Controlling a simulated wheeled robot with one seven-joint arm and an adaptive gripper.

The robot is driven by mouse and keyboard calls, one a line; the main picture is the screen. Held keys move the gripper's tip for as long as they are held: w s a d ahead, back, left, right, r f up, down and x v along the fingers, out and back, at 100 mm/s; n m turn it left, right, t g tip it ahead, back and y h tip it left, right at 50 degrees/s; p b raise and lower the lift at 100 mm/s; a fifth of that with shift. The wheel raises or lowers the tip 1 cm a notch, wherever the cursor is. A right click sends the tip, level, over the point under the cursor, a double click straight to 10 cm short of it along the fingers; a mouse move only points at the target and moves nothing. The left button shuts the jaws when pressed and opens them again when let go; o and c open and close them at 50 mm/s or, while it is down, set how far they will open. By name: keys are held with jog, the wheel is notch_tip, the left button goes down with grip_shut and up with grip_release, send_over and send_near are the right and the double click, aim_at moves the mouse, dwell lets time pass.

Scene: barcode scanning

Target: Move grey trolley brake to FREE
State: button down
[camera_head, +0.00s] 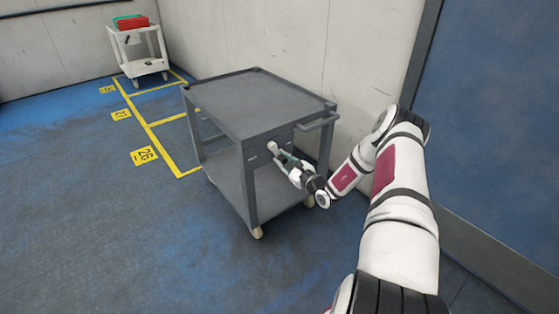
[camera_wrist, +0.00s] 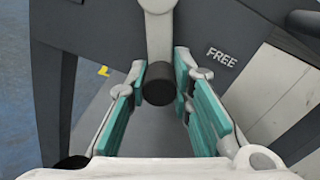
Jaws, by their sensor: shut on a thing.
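The grey trolley (camera_head: 262,98) stands in the middle of the head view, with a push handle (camera_head: 318,122) at its right. The brake lever (camera_wrist: 159,35) is light grey with a dark knob (camera_wrist: 158,87); in the wrist view it extends down from its pivot. Its pale pivot (camera_head: 272,147) shows on the trolley's end panel in the head view. The FREE label (camera_wrist: 222,57) is to the right of the lever. My gripper (camera_head: 283,157) is at the panel, its teal pads (camera_wrist: 161,80) shut on either side of the lever's knob end. The gripper hides part of the lever in the head view.
A white trolley (camera_head: 140,52) carrying red and green bins (camera_head: 131,22) stands far left, by yellow floor markings (camera_head: 146,125). A pale wall is behind the grey trolley and a blue door (camera_head: 500,110) is right. Blue floor (camera_head: 90,220) is clear on the left.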

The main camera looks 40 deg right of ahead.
aim_at(285, 149)
jog(key=d+n, duration=0.1)
jog(key=n, duration=0.1)
jog(key=d+n, duration=0.1)
jog(key=n, duration=0.1)
jog(key=d+n, duration=0.2)
jog(key=n, duration=0.1)
jog(key=shift+s+r+p, duration=0.1)
jog(key=shift+r+p, duration=0.25)
jog(key=shift+r, duration=0.2)
jog(key=c, duration=1.4)
grip_release()
jog(key=s, duration=1.2)
jog(key=shift+d, duration=0.25)
